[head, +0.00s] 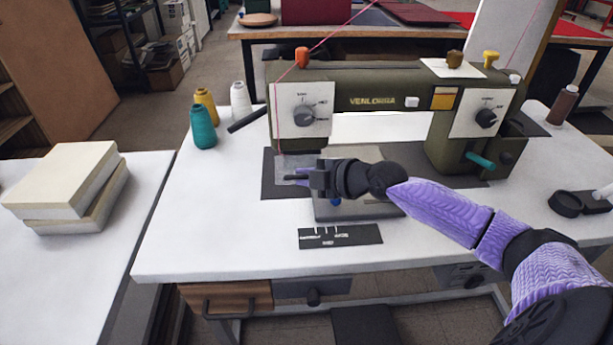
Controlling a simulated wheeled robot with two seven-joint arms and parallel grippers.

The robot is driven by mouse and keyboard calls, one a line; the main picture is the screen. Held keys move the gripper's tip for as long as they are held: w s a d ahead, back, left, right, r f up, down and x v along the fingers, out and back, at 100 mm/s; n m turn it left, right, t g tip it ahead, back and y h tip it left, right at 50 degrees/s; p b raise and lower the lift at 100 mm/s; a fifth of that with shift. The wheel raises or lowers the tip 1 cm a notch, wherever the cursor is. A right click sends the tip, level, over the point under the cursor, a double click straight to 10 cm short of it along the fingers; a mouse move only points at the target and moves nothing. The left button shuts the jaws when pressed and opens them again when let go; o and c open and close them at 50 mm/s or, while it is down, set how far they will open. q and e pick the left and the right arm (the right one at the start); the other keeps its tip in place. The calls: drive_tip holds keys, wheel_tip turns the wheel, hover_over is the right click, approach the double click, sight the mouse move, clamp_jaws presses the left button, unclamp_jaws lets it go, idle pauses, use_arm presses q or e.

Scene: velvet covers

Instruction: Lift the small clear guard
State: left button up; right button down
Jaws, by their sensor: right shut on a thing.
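The olive-green sewing machine (355,87) stands on a white table. The small clear guard (291,164) shows as a faint, see-through patch below the machine's left head, by the needle area. My right gripper (296,177) reaches in from the right, its dark fingers pointing left, and is shut on the guard. The fingers and wrist cover part of the guard, so its outline is hard to make out. I cannot tell whether it is clear of the machine bed. My left gripper is not in view.
Teal (203,126), yellow and white thread cones stand left of the machine. A black card with pins (340,236) lies in front. Books (66,186) are stacked on the left table. The white table's front left is clear.

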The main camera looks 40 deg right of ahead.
sight(306, 160)
drive_tip(key=shift+r+m+g+y, duration=0.4)
drive_tip(key=shift+r+m+g, duration=0.3)
drive_tip(key=shift+r+g, duration=0.2)
drive_tip(key=shift+w+r+m+g+p, duration=0.1)
drive_tip(key=shift+r+m+g+p, duration=0.25)
drive_tip(key=shift+g+p, duration=0.3)
drive_tip(key=shift+w+d+r+m+g+y, duration=0.15)
drive_tip(key=shift+r+m+g+y, duration=0.3)
drive_tip(key=shift+g, duration=0.3)
drive_tip(key=shift+w+r+g+y+p, duration=0.1)
drive_tip(key=shift+r+g+y+p, duration=0.15)
drive_tip(key=shift+g+p, duration=0.25)
drive_tip(key=shift+m, duration=0.3)
drive_tip(key=c, duration=1)
unclamp_jaws()
drive_tip(key=shift+d, duration=0.1)
drive_tip(key=shift+r, duration=0.1)
